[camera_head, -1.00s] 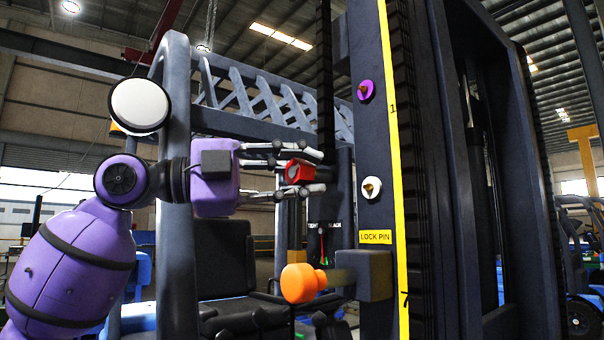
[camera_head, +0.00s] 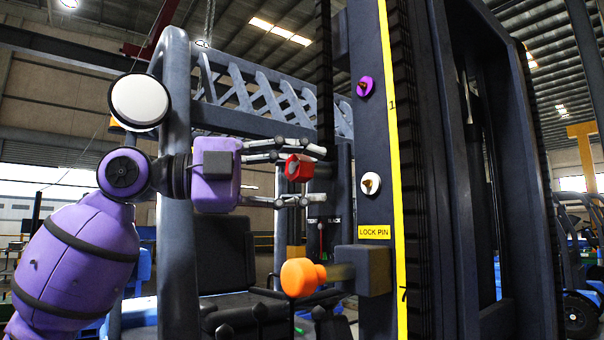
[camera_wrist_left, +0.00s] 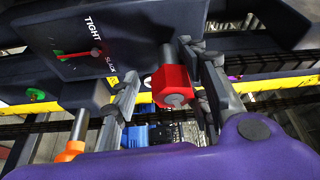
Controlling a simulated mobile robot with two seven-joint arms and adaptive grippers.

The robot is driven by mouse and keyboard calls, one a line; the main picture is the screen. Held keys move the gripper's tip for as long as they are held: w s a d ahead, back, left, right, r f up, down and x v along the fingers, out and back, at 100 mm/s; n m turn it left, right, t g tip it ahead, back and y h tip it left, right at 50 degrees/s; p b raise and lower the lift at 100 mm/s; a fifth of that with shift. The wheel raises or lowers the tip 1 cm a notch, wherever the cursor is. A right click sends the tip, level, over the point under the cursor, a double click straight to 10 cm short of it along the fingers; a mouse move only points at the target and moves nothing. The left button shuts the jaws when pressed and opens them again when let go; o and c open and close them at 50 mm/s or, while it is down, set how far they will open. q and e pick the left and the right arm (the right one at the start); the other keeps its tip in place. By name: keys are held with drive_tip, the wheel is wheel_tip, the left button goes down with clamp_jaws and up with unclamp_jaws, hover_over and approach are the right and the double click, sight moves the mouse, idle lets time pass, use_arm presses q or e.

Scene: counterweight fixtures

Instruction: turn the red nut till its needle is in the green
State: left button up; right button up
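The red nut (camera_head: 298,168) sits on a dark shaft at the left of the mast; it also shows in the left wrist view (camera_wrist_left: 172,88). My left gripper (camera_head: 312,176) is open around it, one finger above and one below. In the left wrist view a clear gap shows between the nut and the left finger; the right finger is close beside it, contact unclear. The gauge (camera_wrist_left: 76,38) reads TIGHT and SLACK. Its red needle (camera_wrist_left: 82,54) points left, at or very near the small green mark (camera_wrist_left: 58,53). The lower finger partly covers the gauge in the head view. My right gripper is out of view.
An orange knob (camera_head: 302,278) sticks out left of the LOCK PIN label (camera_head: 374,232), below the nut. A purple disc (camera_head: 366,87) and a white disc (camera_head: 371,184) sit on the mast post. The cab frame (camera_head: 174,230) stands behind my left arm.

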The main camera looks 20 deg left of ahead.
use_arm(q)
drive_tip(key=shift+r, duration=0.15)
drive_tip(key=shift+s+a, duration=0.1)
drive_tip(key=shift+a, duration=0.25)
drive_tip(key=v, duration=1.1)
drive_tip(key=shift+s, duration=0.1)
